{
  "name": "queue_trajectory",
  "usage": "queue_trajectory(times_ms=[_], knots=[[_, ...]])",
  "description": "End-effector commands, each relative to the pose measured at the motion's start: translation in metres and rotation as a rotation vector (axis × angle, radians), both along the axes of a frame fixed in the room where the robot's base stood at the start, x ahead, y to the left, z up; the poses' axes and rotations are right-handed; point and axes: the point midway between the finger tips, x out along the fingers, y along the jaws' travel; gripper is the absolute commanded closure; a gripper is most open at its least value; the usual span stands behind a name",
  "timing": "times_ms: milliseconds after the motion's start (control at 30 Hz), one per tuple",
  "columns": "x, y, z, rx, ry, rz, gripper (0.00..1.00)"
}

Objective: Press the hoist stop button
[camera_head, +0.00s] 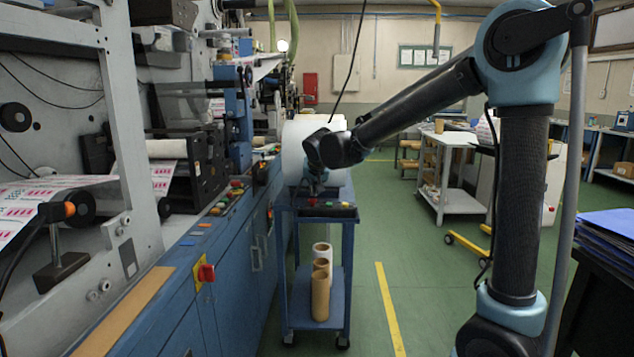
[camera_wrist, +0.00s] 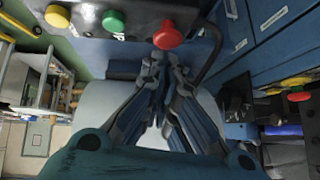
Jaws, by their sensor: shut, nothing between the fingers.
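The hoist control box (camera_head: 328,210) is a dark box on the near end of the blue cart's top. Its red button (camera_wrist: 167,35), green button (camera_wrist: 113,21) and yellow button (camera_wrist: 57,16) sit in a row in the wrist view. In the head view the red button (camera_head: 312,201) is at the left end. My gripper (camera_wrist: 160,60) is shut and empty, its fingertips close to the red button in the wrist view. I cannot tell whether they touch it. In the head view my gripper (camera_head: 317,188) is small and dark, just above the box. The button lettering is partly hidden.
A large white roll (camera_head: 297,150) stands on the blue cart (camera_head: 349,250) behind my gripper. Cardboard tubes (camera_head: 320,290) stand on its lower shelf. The blue machine cabinets (camera_head: 220,290) run along the left. Green floor (camera_head: 430,270) is open to the cart's right.

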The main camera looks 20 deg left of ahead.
Motion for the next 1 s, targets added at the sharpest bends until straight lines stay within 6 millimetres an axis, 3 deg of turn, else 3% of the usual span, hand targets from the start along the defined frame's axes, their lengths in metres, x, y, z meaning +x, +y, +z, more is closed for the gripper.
queue_trajectory(times_ms=[500, 767, 1000], knots=[[-0.001, 0.001, -0.009, 0.0, 0.0, 0.0, 1.0], [-0.001, 0.001, -0.028, 0.0, 0.0, 0.0, 1.0], [-0.001, 0.001, -0.029, 0.0, 0.001, -0.001, 1.0]])
